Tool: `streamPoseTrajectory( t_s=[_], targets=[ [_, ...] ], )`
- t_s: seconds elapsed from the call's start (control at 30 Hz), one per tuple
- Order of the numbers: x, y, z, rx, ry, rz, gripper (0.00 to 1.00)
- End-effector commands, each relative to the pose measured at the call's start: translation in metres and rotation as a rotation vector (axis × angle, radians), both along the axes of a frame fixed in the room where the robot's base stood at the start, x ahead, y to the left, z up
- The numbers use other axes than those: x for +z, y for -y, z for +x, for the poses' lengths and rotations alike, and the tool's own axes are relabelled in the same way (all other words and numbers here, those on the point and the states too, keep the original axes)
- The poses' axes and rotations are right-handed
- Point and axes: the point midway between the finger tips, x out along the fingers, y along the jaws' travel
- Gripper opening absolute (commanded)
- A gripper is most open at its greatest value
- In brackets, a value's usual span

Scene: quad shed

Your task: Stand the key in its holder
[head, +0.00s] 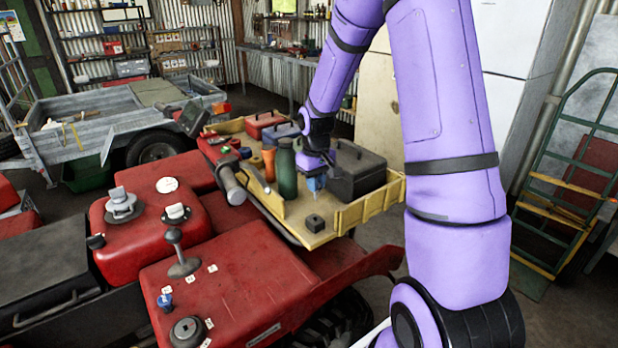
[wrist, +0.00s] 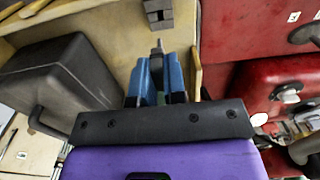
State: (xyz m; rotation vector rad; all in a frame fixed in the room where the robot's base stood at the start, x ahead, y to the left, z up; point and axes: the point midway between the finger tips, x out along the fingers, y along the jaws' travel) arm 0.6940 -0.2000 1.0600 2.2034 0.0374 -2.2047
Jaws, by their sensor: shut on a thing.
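My gripper (head: 314,184), with blue fingers, is over the yellow cargo bed and points down. In the wrist view my gripper (wrist: 158,72) is shut on the key (wrist: 158,48), a slim grey piece sticking out between the fingertips. Most of the key is hidden by the fingers. The holder (head: 315,223) is a small dark block with a hole in its top, standing on the bed near its front corner. In the wrist view the holder (wrist: 158,12) is at the top edge, partly cut off, apart from the key tip.
The yellow bed (head: 345,222) has raised side walls. A dark toolbox (head: 357,172) stands close on the right of my gripper. A green bottle (head: 287,172) and an orange item (head: 269,163) stand to the left. The red quad body (head: 240,285) is in front.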

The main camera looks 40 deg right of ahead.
Motion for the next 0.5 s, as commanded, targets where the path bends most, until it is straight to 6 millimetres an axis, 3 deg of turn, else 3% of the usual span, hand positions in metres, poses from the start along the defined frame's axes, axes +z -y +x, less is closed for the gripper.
streamPoseTrajectory(
  t_s=[0.5],
  targets=[
    [-0.040,0.000,0.000,0.000,-0.001,0.001,0.00]
  ],
)
